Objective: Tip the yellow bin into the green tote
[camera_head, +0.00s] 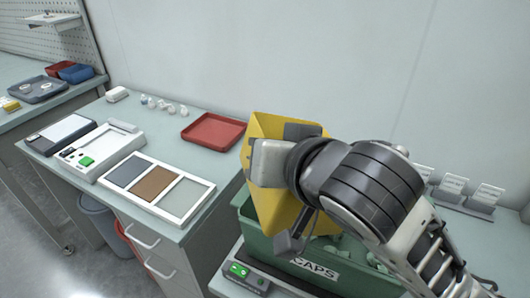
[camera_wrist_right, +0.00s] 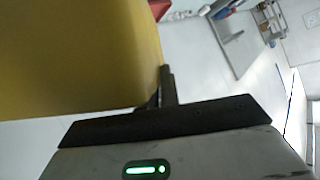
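The yellow bin (camera_head: 257,131) is tilted steeply above the left part of the green tote (camera_head: 268,247). The tote stands on the right-hand surface and bears a CAPS label. Pale pieces show inside it; where they came from cannot be told. My right arm comes in from the right, in front of the bin, and hides part of it and of the tote. In the right wrist view my right gripper (camera_wrist_right: 167,88) is at the edge of the yellow bin (camera_wrist_right: 75,55) and appears shut on its wall. The bin's inside is mostly hidden. My left gripper is not in view.
A red tray (camera_head: 214,132) lies on the bench left of the bin. A white-framed panel tray (camera_head: 157,188) and a device with a green button (camera_head: 87,161) are further left. A small box with a green light (camera_head: 238,270) stands before the tote. Card holders (camera_head: 453,187) stand at right.

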